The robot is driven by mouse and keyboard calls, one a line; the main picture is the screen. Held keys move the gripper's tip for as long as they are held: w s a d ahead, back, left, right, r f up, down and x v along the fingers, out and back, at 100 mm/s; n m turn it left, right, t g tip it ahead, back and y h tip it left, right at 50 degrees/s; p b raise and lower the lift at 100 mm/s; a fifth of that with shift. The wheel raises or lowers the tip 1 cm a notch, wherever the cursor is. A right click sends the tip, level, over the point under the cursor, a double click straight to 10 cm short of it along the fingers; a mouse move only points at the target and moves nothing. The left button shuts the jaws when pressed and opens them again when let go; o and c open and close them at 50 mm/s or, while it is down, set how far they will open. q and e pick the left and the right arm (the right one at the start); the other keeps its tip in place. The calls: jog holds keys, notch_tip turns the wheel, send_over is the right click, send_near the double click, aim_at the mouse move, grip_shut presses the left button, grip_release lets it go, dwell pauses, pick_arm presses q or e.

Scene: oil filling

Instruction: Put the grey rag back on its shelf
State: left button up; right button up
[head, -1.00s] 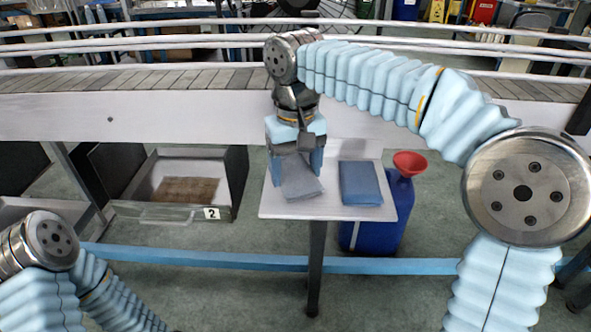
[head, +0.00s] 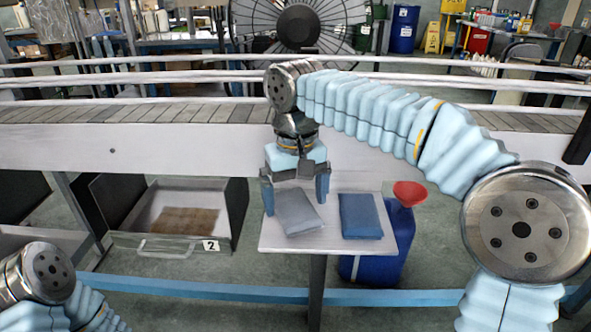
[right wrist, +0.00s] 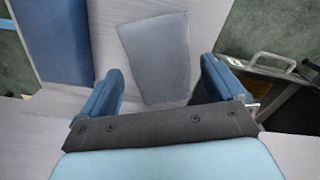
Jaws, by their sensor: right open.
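The grey rag (head: 298,214) lies folded and slightly turned on the left part of the small white shelf (head: 290,246). It also shows in the right wrist view (right wrist: 156,55), flat between and beyond the fingertips. My right gripper (head: 295,200) is over the rag's back end with its fingers spread, one on each side; in the right wrist view the fingers (right wrist: 160,92) stand apart from the rag's sides. My left arm shows at the lower left, but its gripper is out of view.
A folded blue rag (head: 361,216) lies on the shelf, right of the grey one. A blue jug with a red funnel (head: 409,194) stands behind the shelf's right side. A drawer marked 2 (head: 165,244) is at the left. A conveyor (head: 150,145) runs behind.

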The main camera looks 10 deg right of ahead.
aim_at(296, 208)
notch_tip(296, 208, up, 11)
jog(key=p, duration=0.2)
jog(key=shift+f, duration=0.15)
jog(key=shift+s, duration=0.1)
